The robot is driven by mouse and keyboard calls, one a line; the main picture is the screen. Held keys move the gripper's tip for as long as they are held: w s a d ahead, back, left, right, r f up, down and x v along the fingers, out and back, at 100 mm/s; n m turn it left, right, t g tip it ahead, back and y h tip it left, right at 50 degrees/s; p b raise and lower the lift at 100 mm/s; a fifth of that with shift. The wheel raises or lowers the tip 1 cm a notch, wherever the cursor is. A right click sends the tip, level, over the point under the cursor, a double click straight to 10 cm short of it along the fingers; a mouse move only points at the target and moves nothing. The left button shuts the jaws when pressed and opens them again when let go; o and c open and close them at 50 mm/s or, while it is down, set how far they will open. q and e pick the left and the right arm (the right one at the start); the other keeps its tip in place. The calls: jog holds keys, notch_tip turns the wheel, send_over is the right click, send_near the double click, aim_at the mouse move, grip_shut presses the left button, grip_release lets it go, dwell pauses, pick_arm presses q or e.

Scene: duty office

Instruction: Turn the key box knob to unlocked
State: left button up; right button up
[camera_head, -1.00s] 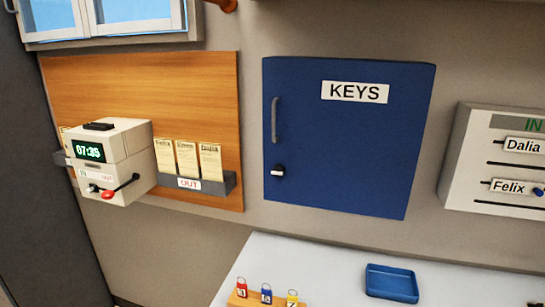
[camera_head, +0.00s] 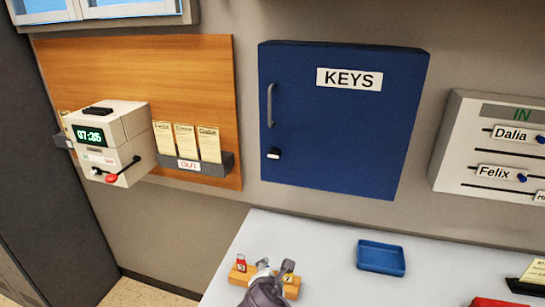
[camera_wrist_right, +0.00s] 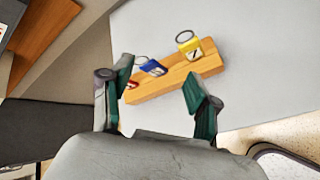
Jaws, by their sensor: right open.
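The blue key box (camera_head: 345,140) labelled KEYS hangs on the wall with its door shut. Its small knob (camera_head: 274,154), dark with a white mark, sits low on the left of the door, under the grey handle (camera_head: 270,105). The knob's exact setting is too small to read. My right gripper (camera_head: 274,272) is low over the white table, below and apart from the box, in front of the wooden key rack. In the right wrist view, my right gripper (camera_wrist_right: 158,73) is open and empty, with the rack beyond its fingers. My left gripper is not in view.
The wooden rack (camera_head: 291,290) holds red, blue and yellow key tags; the yellow tag (camera_wrist_right: 190,48) shows in the wrist view. A blue tray (camera_head: 381,257) lies on the table (camera_head: 330,235). A time clock (camera_head: 108,140) hangs left; an IN board (camera_head: 490,145) hangs right.

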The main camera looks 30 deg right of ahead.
jog(key=w+d+r+n+t+h, duration=0.2)
jog(key=w+r+n+h, duration=0.3)
jog(key=w+r, duration=0.4)
jog(key=n+t+h, duration=0.1)
jog(key=n+h, duration=0.1)
jog(key=n, duration=0.4)
send_near(273, 157)
jog(key=p+x, duration=0.4)
jog(key=x, duration=0.4)
jog(key=shift+w+d+r, duration=0.15)
jog(key=shift+w+d, duration=0.05)
jog(key=shift+d, duration=0.05)
jog(key=shift+w+d+p, duration=0.3)
jog(key=shift+w+d, duration=0.05)
jog(key=shift+d, duration=0.05)
jog(key=c, duration=1.2)
jog(key=shift+o, duration=0.2)
jog(key=shift+t, duration=0.3)
